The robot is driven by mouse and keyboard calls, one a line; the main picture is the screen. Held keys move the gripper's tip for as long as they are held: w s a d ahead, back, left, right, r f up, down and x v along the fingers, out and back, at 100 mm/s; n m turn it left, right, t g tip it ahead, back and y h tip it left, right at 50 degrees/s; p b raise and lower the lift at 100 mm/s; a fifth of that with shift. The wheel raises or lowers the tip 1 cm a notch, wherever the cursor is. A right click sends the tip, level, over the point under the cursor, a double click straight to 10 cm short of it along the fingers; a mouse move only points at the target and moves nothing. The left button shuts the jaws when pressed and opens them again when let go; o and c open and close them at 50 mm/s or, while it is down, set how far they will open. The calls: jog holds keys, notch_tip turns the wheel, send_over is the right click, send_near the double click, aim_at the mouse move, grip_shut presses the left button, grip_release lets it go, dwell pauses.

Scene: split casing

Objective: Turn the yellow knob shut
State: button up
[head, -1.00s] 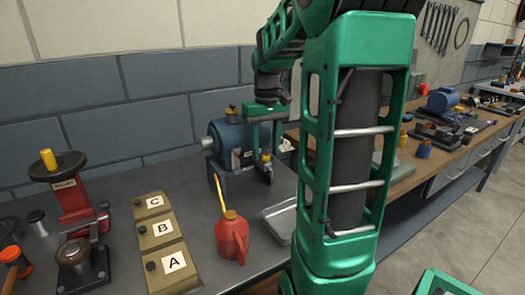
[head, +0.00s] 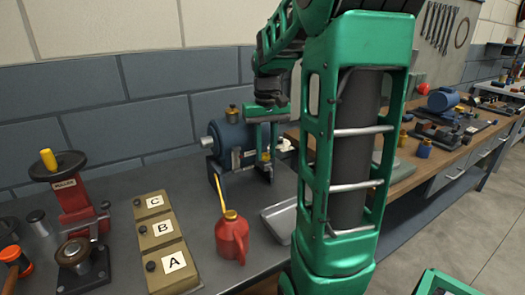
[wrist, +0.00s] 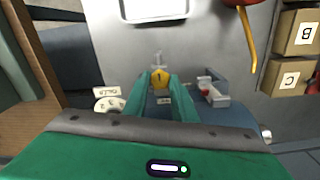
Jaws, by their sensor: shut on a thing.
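The knob belongs to the blue cylindrical casing (head: 230,140), which stands on feet on the bench near the wall. A small part with a red piece (wrist: 207,90) lies beside the fingers.
A red oil can (head: 231,238) with a yellow spout stands in front of the casing. A metal tray (head: 281,222) lies right of it. Boxes lettered A, B and C (head: 160,230) line up at left, beside a red press (head: 73,203). My arm hides part of the bench.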

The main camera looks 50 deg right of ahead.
aim_at(265, 155)
jog(key=shift+a, duration=0.1)
jog(key=o, duration=1)
jog(key=shift+o, duration=0.2)
notch_tip(265, 155, up, 11)
jog(key=shift+f, duration=0.15)
jog(key=s+a+f, duration=0.6)
jog(key=s+f, duration=0.2)
jog(key=s, duration=0.1)
jog(key=s+a+f, duration=0.6)
jog(key=s+f, duration=0.2)
jog(key=s, duration=0.2)
jog(key=shift+s+f+m, duration=0.2)
jog(key=shift+f+m, duration=0.15)
jog(key=shift+m, duration=0.05)
